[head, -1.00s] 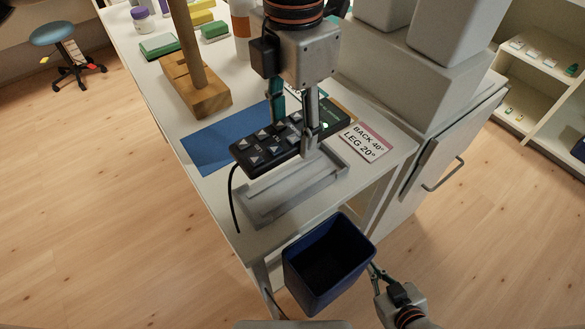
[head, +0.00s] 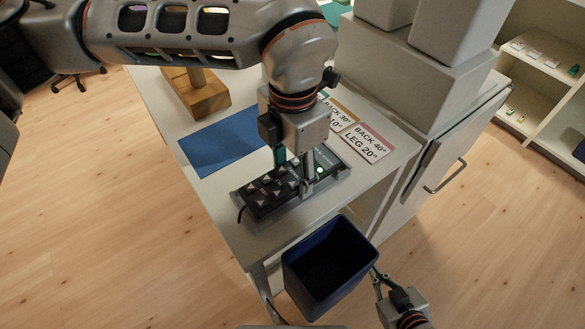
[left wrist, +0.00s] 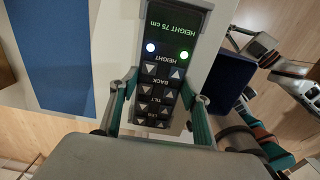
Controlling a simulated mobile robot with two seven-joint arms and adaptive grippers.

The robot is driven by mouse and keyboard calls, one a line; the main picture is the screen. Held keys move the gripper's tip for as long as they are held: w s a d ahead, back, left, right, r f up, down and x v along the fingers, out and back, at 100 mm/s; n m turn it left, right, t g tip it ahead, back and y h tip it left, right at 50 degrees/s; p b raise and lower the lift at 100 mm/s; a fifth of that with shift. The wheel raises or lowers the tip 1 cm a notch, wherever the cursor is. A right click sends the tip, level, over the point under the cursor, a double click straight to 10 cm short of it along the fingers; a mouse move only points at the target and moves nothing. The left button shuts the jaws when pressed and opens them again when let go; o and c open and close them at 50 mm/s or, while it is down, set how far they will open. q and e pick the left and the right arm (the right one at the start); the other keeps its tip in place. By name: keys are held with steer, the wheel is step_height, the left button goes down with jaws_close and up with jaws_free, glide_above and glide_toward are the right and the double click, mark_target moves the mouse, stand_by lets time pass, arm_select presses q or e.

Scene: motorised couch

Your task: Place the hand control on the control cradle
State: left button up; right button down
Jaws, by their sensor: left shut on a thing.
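The hand control (head: 268,193) is a black keypad with arrow buttons. It lies in the pale grey control cradle (head: 330,187) on the white table, looking level and lengthwise along it. In the left wrist view the hand control (left wrist: 163,92) shows "HEIGHT 75 cm" with lit lamps. My left gripper (head: 294,184) is shut on the hand control from above, one finger on each long side. The gripper hides part of the keypad and cradle, so full seating is hard to tell. My right gripper (head: 378,277) is low beside the bin; its jaws are unclear.
A dark blue bin (head: 330,265) stands at the table's front edge. A blue mat (head: 222,142) and label cards, one reading "BACK 40° LEG 20°" (head: 367,143), lie behind the cradle. A wooden block (head: 197,95) stands further back. A white cabinet (head: 440,150) is to the right.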

mark_target(293, 175)
arm_select(q)
steer(key=shift+f, duration=0.1)
steer(key=shift+f, duration=0.25)
steer(key=o, duration=1.2)
steer(key=shift+r, duration=0.55)
step_height(293, 175, up, 12)
steer(key=shift+f+p, duration=0.15)
steer(key=shift+p, duration=0.45)
